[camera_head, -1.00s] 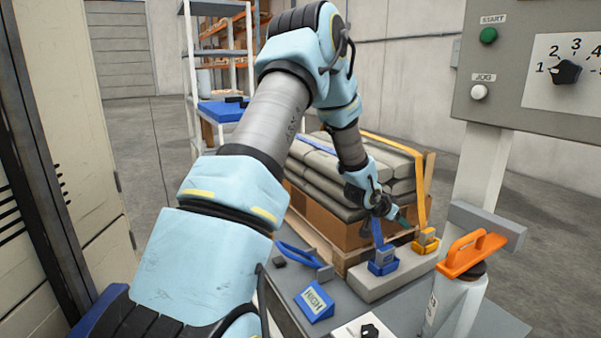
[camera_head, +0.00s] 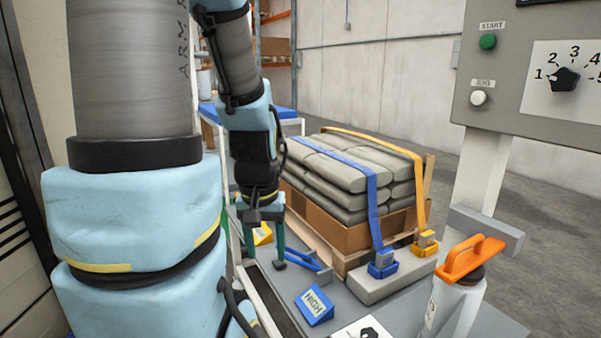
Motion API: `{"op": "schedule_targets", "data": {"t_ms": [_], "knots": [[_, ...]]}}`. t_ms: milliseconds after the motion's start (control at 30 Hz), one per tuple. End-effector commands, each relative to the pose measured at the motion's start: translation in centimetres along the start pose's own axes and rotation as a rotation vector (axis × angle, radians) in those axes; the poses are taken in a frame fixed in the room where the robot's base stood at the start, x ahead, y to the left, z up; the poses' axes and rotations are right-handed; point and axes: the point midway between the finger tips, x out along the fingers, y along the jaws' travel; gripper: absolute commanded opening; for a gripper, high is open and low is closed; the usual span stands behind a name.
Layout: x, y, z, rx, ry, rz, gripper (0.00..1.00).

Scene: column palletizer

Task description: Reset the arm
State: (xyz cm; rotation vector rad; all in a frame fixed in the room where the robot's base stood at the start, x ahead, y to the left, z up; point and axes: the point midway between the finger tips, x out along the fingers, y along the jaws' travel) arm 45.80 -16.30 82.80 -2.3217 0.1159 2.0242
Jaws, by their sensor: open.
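My gripper (camera_head: 263,262) points down at the left of the grey work surface, left of the pallet load. Its two green-tipped fingers are apart, and I see nothing between them. My arm rises on the left side of the picture and hides part of the background. A yellow item (camera_head: 263,235) shows just behind the fingers. A blue-handled tool (camera_head: 305,258) lies just right of the fingers.
Grey sacks (camera_head: 340,175) lie on a pallet with a blue strap (camera_head: 375,215) and a yellow strap (camera_head: 420,180). A blue HIGH block (camera_head: 315,305) stands in front. An orange handle (camera_head: 472,257) and a control panel (camera_head: 540,60) stand at right.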

Motion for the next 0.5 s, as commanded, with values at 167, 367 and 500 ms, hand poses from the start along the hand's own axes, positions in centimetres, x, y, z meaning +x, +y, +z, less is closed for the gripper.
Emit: {"op": "schedule_targets", "data": {"t_ms": [167,367,500], "knots": [[-4.5,0.1,-0.7,0.003,0.000,0.000,0.59],[-8.8,0.1,-1.4,0.004,0.001,-0.001,0.59],[-10.6,0.1,-1.6,0.004,0.001,-0.001,0.59]]}}
